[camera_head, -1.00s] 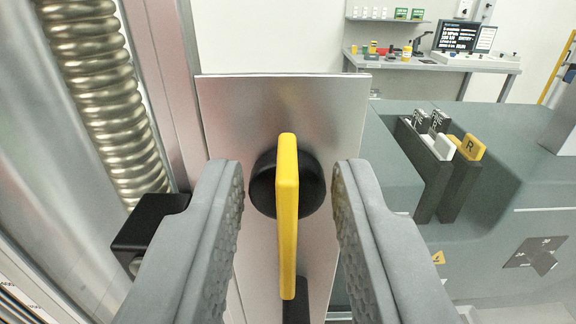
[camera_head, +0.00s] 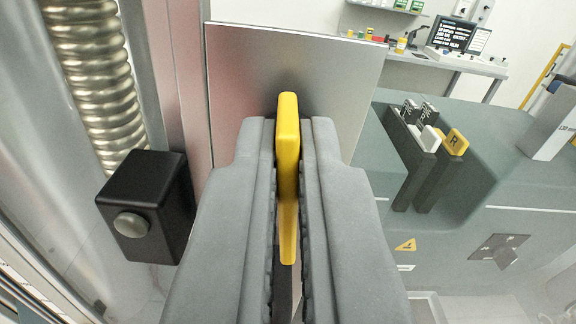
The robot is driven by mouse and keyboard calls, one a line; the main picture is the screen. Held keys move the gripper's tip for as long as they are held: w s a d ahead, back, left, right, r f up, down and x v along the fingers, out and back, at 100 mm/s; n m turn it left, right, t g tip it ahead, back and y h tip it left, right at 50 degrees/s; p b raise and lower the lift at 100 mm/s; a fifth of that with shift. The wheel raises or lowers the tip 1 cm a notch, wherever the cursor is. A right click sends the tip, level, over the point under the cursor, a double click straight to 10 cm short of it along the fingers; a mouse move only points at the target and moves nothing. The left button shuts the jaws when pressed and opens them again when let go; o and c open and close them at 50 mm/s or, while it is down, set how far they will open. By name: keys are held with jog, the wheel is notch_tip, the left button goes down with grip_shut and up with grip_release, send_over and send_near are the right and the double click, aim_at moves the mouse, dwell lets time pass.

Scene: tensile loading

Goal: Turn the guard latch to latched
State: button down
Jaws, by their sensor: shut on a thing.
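The guard latch is a yellow bar handle (camera_head: 288,135) in front of a silver metal plate (camera_head: 300,65). The handle stands upright, with its long side running up and down in the picture. My gripper (camera_head: 288,190) is shut on the handle, one grey finger on each side. The top of the handle sticks out above the fingertips. The round black hub behind the handle is hidden by the fingers.
A black block with a round knob (camera_head: 145,210) is on the frame at left, below a ribbed metal column (camera_head: 85,70). A dark holder (camera_head: 410,160) with several tabs stands on the grey surface at right. A bench (camera_head: 450,58) is farther back.

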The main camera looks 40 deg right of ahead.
jog(key=shift+w+a+f+n, duration=0.1)
jog(key=shift+a+f+n, duration=0.15)
jog(key=shift+n, duration=2.5)
jog(key=shift+w+a+f+n, duration=0.15)
jog(key=shift+f+n, duration=0.15)
jog(key=shift+n, duration=2.4)
jog(key=shift+w+a+f+n, duration=0.1)
jog(key=shift+a+f+n, duration=0.15)
jog(key=shift+n, duration=2.5)
jog(key=shift+d, duration=0.1)
jog(key=c, duration=1.6)
grip_release()
jog(key=v, duration=1.7)
jog(key=shift+a, duration=0.25)
